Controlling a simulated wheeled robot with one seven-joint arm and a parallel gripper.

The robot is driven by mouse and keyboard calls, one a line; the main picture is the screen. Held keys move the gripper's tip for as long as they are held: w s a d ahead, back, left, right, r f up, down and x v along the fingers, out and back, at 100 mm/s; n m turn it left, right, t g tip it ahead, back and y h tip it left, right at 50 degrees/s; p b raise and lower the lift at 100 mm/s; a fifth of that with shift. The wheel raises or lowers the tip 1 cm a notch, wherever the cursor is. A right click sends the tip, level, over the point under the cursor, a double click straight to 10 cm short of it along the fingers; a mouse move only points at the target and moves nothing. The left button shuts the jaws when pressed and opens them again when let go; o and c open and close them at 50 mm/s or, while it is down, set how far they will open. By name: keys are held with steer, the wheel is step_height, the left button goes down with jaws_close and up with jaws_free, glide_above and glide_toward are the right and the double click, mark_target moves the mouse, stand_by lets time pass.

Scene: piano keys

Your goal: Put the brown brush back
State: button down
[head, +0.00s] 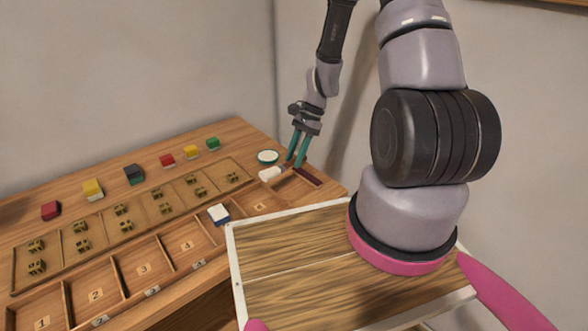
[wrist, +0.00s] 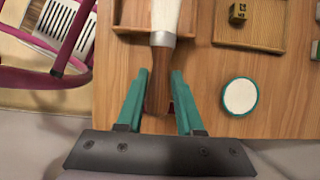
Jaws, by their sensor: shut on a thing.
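The brown brush shows in the wrist view, with a brown handle (wrist: 157,88), a metal collar and pale bristles (wrist: 165,15) pointing up the picture. In the head view my gripper (head: 295,163) points down at the far right end of the wooden table. The pale bristles (head: 270,174) show to its left, and the fingers hide most of the handle. The bristles overlap the edge of a shallow wooden tray (wrist: 125,28); I cannot tell whether they touch it.
A round white dish with a teal rim (wrist: 240,96) stands beside my gripper. A dark red strip (head: 307,177) lies right of the fingers. Several coloured blocks line the back of the table (head: 235,130). Numbered compartments (head: 144,268) run along the front, with a white-and-blue block (head: 219,214) beside them.

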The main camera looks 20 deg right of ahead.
steer(key=shift+f, duration=2.1)
steer(key=shift+f, duration=0.1)
steer(key=shift+f, duration=0.25)
steer(key=c, duration=0.5)
jaws_free()
steer(key=shift+c, duration=0.2)
